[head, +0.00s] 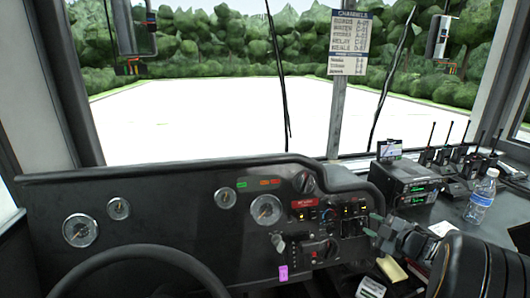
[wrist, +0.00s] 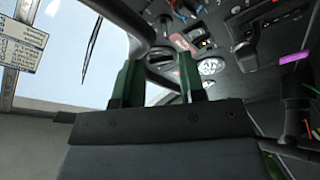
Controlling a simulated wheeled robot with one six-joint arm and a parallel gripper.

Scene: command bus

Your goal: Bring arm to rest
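My gripper (head: 376,228) is in front of the right part of the dashboard (head: 170,215), close to its right end in the head view. My dark arm reaches in from the lower right. In the wrist view the two green fingers of my gripper (wrist: 160,82) stand apart with nothing held between them. Past them the wrist view shows dashboard gauges and switches (wrist: 208,66), tilted. I cannot tell how close the fingertips are to the panel.
A steering wheel (head: 130,262) is at the lower left. A radio unit (head: 408,183), several handheld radios (head: 465,160) and a water bottle (head: 481,197) stand on the right counter. A channel sign (head: 348,40) hangs on the windshield post.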

